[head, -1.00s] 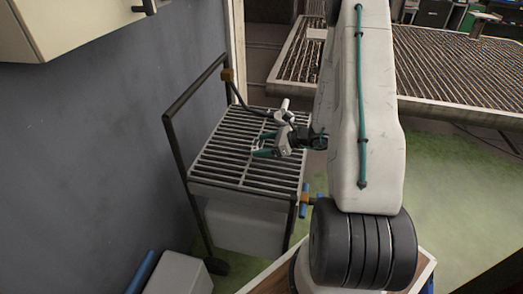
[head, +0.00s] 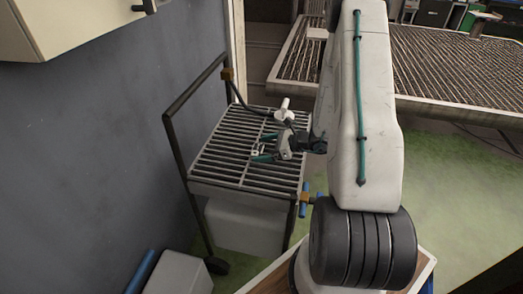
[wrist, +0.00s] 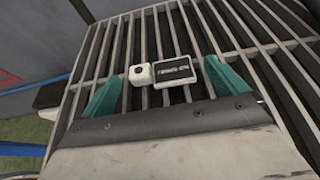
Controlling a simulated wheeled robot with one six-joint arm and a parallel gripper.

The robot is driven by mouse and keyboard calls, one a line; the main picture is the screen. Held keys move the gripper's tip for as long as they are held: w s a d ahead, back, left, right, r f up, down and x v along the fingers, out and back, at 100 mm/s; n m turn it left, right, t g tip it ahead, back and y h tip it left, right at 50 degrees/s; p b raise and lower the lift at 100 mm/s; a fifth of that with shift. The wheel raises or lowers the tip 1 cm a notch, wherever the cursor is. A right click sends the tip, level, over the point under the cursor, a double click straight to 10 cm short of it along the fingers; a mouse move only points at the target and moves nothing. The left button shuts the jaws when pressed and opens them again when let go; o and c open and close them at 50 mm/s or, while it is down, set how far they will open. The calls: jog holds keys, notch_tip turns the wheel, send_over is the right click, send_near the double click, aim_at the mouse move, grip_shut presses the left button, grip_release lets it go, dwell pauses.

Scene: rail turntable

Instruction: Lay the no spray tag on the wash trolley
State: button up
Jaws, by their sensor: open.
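The no spray tag (wrist: 172,73) lies on the slatted top of the wash trolley (head: 215,165). It has a white end block with a dark hole and a black plate with pale lettering. In the wrist view my gripper (wrist: 167,83) is open, with one teal finger on each side of the tag and apart from it. In the head view the tag (head: 258,149) shows as a small pale piece just beyond the fingertips of my gripper (head: 264,146), low over the slats.
A white fitting (head: 284,109) on a dark hose sits at the trolley's back right, close to my wrist. The trolley's dark handle frame (head: 172,135) rises at the left by the wall. Several slats in front are bare.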

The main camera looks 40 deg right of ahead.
jog(key=v, duration=1.1)
jog(key=shift+r, duration=0.1)
jog(key=s+a+r+n+g+y, duration=0.1)
jog(key=s+a+r+n+g, duration=0.2)
jog(key=a+r+n+g, duration=1)
jog(key=s+a+r+n+t+h, duration=0.3)
jog(key=s+a+r+n+h, duration=0.6)
jog(key=s+a+r+n, duration=0.4)
jog(key=s+r+n, duration=0.2)
jog(key=s, duration=0.1)
jog(key=shift+s+a+r+t, duration=0.2)
jog(key=shift+s+r+t, duration=0.1)
jog(key=shift+s+t, duration=0.1)
